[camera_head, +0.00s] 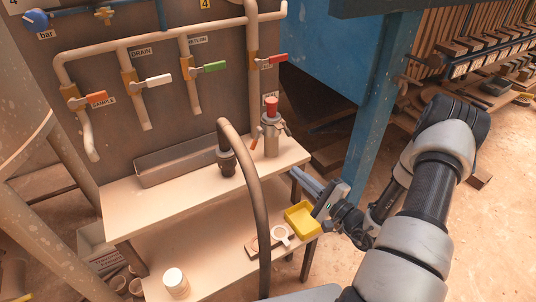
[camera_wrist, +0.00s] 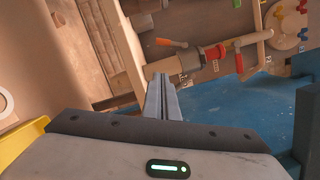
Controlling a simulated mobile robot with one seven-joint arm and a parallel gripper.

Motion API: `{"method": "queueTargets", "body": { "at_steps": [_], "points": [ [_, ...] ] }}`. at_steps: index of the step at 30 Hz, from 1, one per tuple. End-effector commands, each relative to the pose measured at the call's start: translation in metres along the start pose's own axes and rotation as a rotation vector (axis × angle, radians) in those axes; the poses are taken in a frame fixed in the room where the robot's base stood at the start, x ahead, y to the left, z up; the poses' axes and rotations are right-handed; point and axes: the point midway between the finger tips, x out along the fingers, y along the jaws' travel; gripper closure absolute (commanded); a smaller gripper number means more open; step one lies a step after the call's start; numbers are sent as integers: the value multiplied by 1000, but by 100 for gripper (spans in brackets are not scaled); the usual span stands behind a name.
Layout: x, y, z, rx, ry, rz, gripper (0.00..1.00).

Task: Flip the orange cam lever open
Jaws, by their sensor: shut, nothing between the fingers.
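The orange cam lever (camera_head: 254,137) is on the left side of an upright grey coupling (camera_head: 271,138) with a red cap (camera_head: 271,106), standing on the upper shelf. In the head view the lever slants down along the coupling. In the wrist view the orange lever (camera_wrist: 171,43) shows beyond my fingertips, beside the coupling (camera_wrist: 193,57), which appears on its side. My gripper (camera_head: 297,174) is below and right of the coupling, near the shelf's right edge. In the wrist view my gripper (camera_wrist: 160,78) has its fingers together, empty and apart from the lever.
A thick curved hose (camera_head: 250,180) rises left of the coupling. Valves with orange, white, green and red handles (camera_head: 278,59) are on the panel behind. A yellow tray (camera_head: 302,219) is on the lower shelf by my gripper. A blue post (camera_head: 380,110) stands to the right.

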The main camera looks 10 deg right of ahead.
Motion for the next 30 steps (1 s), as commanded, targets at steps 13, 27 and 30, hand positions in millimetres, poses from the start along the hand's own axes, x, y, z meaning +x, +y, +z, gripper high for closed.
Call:
{"method": "queueTargets", "body": {
  "at_steps": [13,27,30],
  "points": [
    [68,0,2,-2,-6,1,100],
    [126,0,27,1,-3,1,100],
    [128,0,29,0,-1,1,100]
  ]
}}
